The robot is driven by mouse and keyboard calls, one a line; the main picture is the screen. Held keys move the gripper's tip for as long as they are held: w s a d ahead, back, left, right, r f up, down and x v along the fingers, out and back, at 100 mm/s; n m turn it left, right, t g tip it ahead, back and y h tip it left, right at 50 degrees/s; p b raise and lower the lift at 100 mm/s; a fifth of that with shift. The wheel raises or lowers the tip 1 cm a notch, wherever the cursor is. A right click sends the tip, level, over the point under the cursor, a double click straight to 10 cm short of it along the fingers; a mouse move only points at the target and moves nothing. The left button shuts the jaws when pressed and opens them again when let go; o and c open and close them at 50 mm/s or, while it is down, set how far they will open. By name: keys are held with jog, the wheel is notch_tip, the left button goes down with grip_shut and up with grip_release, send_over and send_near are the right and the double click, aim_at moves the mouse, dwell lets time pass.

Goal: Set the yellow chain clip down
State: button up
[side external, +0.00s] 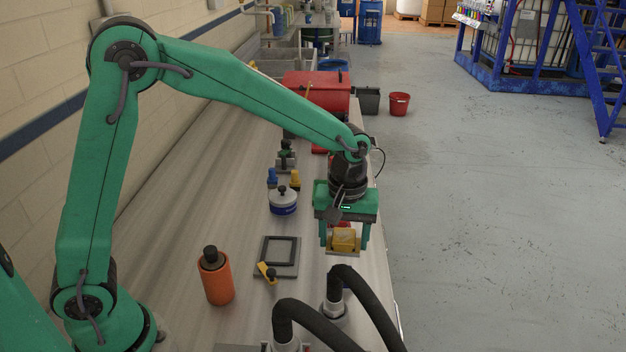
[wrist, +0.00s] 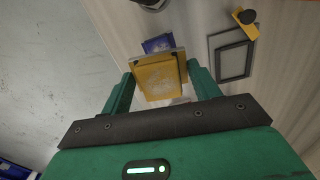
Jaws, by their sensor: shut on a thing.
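The yellow chain clip (side external: 345,240) is a blocky yellow piece with a metal edge, held between the two green fingers of my gripper (side external: 344,246). In the wrist view the clip (wrist: 160,80) sits between the fingertips of my gripper (wrist: 162,70). The gripper is shut on it. It is near the right edge of the bench; I cannot tell whether its underside touches anything. A blue piece (wrist: 158,44) shows just beyond the clip; whether it touches the clip is unclear.
A dark square frame (side external: 296,256) lies left of the gripper, with a yellow-handled tool (side external: 265,271) at its corner. An orange bottle (side external: 217,278), a white-and-blue pot (side external: 283,204) and black hoses (side external: 352,284) stand nearby. The bench (side external: 180,215) is bare toward the wall.

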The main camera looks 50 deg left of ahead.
jog(key=s+a+r+m, duration=0.1)
jog(key=a+r+m, duration=0.6)
jog(key=a, duration=0.5)
jog(key=shift+s+a+r+m, duration=0.15)
jog(key=shift+s+a+m, duration=0.15)
jog(key=shift+m, duration=0.2)
jog(key=shift+d, duration=0.1)
jog(key=s+d+f+n, duration=0.2)
jog(key=s+d+n, duration=0.1)
jog(key=n, duration=1)
jog(key=s+d+f+n, duration=0.3)
jog(key=s+n, duration=0.1)
jog(key=n, duration=1)
send_over(279, 251)
notch_tip(279, 251, down, 7)
jog(key=shift+f, duration=2)
